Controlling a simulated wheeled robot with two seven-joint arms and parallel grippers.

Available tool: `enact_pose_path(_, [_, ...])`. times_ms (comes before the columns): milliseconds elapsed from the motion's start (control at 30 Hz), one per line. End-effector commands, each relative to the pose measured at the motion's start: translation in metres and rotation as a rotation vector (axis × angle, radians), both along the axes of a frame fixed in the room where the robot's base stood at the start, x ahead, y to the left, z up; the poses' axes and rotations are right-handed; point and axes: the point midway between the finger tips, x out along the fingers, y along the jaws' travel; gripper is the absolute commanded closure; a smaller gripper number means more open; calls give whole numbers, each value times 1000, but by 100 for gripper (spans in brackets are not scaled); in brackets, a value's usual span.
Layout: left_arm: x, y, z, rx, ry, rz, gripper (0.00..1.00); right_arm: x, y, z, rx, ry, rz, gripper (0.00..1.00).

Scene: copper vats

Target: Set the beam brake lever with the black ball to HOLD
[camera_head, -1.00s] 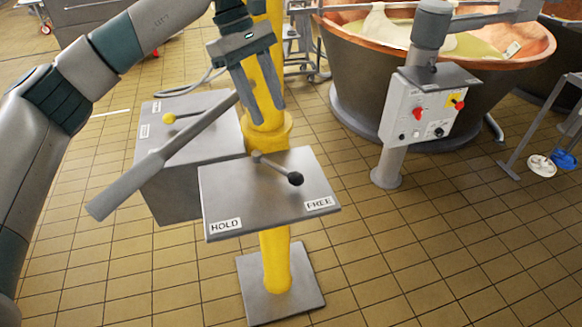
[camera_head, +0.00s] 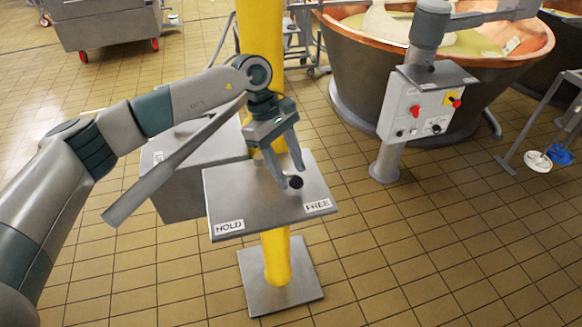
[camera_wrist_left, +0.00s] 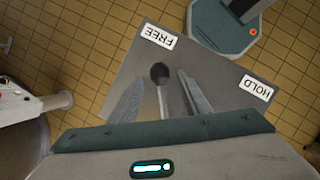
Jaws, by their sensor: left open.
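The lever with the black ball (camera_head: 295,182) stands on a grey plate (camera_head: 240,205) on a yellow post. Its ball is on the side of the FREE label (camera_head: 318,206); the HOLD label (camera_head: 229,227) is at the plate's left front corner. My left gripper (camera_head: 291,176) is open, reaching down over the plate at the ball. In the left wrist view the black ball (camera_wrist_left: 160,72) and its rod lie between the two spread fingers (camera_wrist_left: 159,85), apart from both. The lever's pivot is hidden in the head view. My right gripper is not in view.
A long grey bar (camera_head: 165,175) slants across in front of a grey box (camera_head: 185,190) behind the plate. A yellow column (camera_head: 262,45) rises behind. A control box (camera_head: 425,105) on a post and a copper vat (camera_head: 355,80) stand right. The floor at front right is clear.

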Motion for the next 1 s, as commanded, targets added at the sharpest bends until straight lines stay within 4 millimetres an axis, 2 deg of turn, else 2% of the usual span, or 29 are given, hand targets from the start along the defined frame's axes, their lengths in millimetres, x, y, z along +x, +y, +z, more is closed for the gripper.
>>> enact_pose_path(200, [-3,-4,-12,0,0,-1,57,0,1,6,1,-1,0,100])
enact_pose_path(500, [-3,-5,-13,0,0,-1,57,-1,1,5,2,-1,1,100])
enact_pose_path(600, [-3,-5,-13,0,0,-1,81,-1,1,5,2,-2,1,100])
enact_pose_path(700, [-3,-5,-13,0,0,-1,100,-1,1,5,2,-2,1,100])
enact_pose_path(1000, [-3,-2,-14,-1,-1,-1,100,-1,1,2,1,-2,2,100])
